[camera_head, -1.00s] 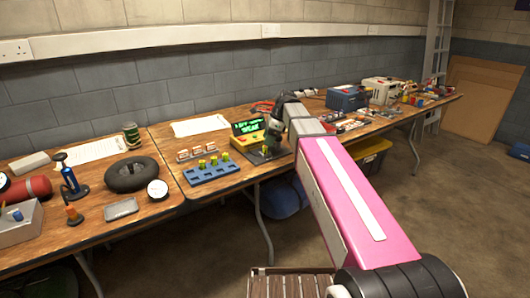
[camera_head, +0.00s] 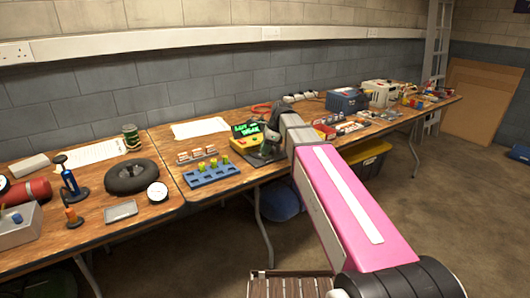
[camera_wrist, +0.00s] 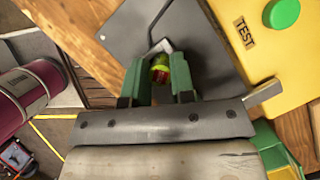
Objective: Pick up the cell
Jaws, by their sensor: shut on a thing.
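In the wrist view, a small cell (camera_wrist: 160,70) with a yellow-green end and a red body sits between the two green fingers of my gripper (camera_wrist: 161,80). The gripper is shut on it, over a dark grey plate (camera_wrist: 135,35). The cell's lower part is hidden. Other yellow-topped cells (camera_head: 201,167) stand in a blue rack (camera_head: 212,178) to the left.
The tester's green button (camera_wrist: 282,14) and TEST label are close to the gripper. A pale rack (camera_head: 203,152) with small cells stands behind the blue rack. A black ring (camera_head: 132,176) and a gauge (camera_head: 157,191) lie left. A blue box (camera_head: 348,101) stands right.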

